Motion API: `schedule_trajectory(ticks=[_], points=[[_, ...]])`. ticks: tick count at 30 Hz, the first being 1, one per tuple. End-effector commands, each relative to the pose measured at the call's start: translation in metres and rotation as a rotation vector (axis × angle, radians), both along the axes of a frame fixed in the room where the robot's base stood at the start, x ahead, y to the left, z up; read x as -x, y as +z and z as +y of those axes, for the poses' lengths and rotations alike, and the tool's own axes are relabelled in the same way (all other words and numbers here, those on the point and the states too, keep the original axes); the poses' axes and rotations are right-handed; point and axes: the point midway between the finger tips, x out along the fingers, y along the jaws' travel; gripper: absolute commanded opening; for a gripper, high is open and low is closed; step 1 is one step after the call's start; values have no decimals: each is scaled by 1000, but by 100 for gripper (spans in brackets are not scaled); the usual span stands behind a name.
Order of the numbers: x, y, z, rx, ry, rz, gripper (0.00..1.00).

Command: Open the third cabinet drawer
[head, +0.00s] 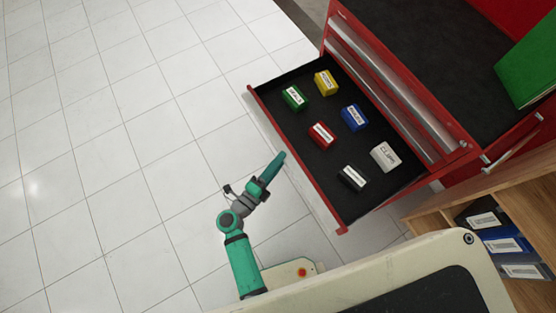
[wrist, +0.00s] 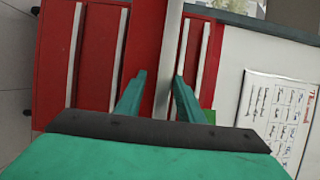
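The red cabinet (head: 462,152) stands at the upper right of the head view. One drawer (head: 345,195) is pulled well out from it, with its black floor in view; I cannot tell from here which number it is. Closed drawers with silver handles (head: 385,90) sit above it. My gripper (head: 283,156) is at the outside of the open drawer's front. In the wrist view a pale bar-shaped handle (wrist: 170,45) passes between my two fingers (wrist: 160,80). A small gap shows on its left side; the right finger is close to it, and contact is unclear.
Several labelled boxes lie in the drawer, among them a green (head: 294,97) and a yellow one (head: 325,83). A wooden shelf (head: 440,212) with binders (head: 505,245) stands at the right. Tiled floor at the left is clear.

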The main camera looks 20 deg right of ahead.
Motion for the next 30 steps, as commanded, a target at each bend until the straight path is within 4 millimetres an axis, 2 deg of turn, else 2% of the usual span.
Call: schedule_trajectory(ticks=[7, 11, 24, 30], points=[[-1, 3, 1, 4, 1, -5, 34], [5, 3, 9, 4, 2, -4, 34], [50, 2, 71, 2, 1, -3, 34], [61, 2, 85, 2, 1, -3, 34]])
